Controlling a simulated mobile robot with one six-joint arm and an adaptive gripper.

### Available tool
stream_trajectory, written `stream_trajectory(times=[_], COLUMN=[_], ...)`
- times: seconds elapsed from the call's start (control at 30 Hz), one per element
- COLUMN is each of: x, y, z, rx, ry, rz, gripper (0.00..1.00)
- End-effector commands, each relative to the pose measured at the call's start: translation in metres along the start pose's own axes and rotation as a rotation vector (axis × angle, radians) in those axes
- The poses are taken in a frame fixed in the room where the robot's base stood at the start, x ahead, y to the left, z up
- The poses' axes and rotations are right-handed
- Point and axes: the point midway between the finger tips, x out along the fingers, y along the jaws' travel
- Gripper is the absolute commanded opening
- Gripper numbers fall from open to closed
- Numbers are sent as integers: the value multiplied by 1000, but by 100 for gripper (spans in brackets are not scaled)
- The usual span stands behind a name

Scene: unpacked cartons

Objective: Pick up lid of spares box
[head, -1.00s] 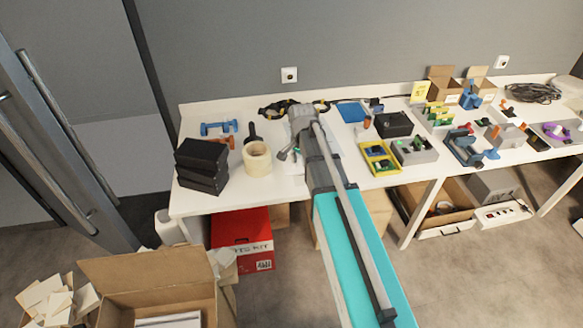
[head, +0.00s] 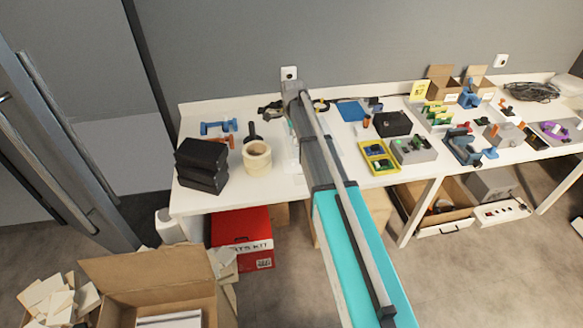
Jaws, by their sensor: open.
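My arm reaches away over the white table (head: 230,198), and its far end stands near the back edge by the wall. My gripper is hidden behind my own arm links, so its jaws cannot be seen. A pale, see-through item (head: 291,160) shows just left of my arm, partly covered by it; it may be a clear box or lid, but I cannot tell. No spares label is readable, so I cannot pick out the spares box or its lid with certainty.
Black boxes (head: 201,165) are stacked at the table's left, beside tape rolls (head: 257,157). A yellow tray (head: 377,156), a grey box (head: 414,149) and a black box (head: 393,124) stand right of my arm. A red carton (head: 240,228) is below the table.

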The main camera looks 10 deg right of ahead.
Motion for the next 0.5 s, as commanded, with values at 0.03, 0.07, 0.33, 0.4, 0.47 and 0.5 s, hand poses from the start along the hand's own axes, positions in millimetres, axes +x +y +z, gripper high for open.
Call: stream_trajectory(times=[0.03, 0.07, 0.33, 0.4, 0.47, 0.5], x=[0, 1, 13, 19, 23, 26], y=[0, 0, 0, 0, 0, 0], z=[0, 0, 1, 1, 1, 1], rx=[-1, -1, -2, -2, -3, -3], ry=[0, 0, 0, 0, 0, 0], rz=[0, 0, 0, 0, 0, 0], gripper=[60, 60, 60, 60, 60, 60])
